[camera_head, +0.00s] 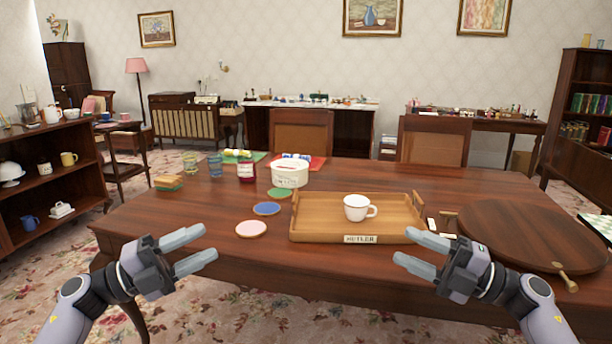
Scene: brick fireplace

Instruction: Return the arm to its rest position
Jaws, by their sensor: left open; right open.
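My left gripper (205,247) is open and empty at the lower left, in front of the table's near edge. My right gripper (405,248) is open and empty at the lower right, its fingers pointing left near the table's front edge, in front of the wooden tray. A white mug (356,207) stands upright in the tray. Neither gripper appears to hold anything.
A round wooden board (530,232) lies at the table's right. Pink (251,229), blue (267,208) and green (280,192) coasters lie left of the tray. A white tub (289,174), a red jar (247,172) and glasses stand behind. Chairs (433,142) stand at the far side.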

